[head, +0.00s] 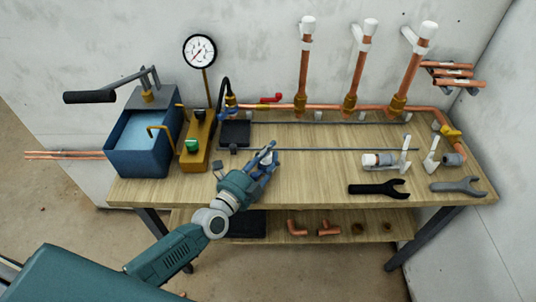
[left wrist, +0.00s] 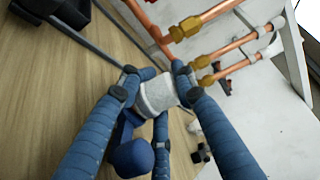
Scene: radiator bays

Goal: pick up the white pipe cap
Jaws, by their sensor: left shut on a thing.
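The white pipe cap (left wrist: 158,95) is a short whitish cylinder between the fingers of my left gripper in the left wrist view. My left gripper (head: 266,160) is over the middle of the workbench in the head view, and its blue fingers (left wrist: 153,88) are shut on the cap from several sides. In the head view the fingers mostly hide the cap. I cannot tell whether the cap touches the bench top. My right gripper is not in view.
The wooden workbench (head: 320,190) has clear top around the gripper. A blue tank (head: 140,145) and a gauge (head: 199,51) stand left. Copper pipes (head: 303,75) rise behind. A black wrench (head: 378,190), a grey wrench (head: 457,186) and white-grey fittings (head: 378,160) lie right.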

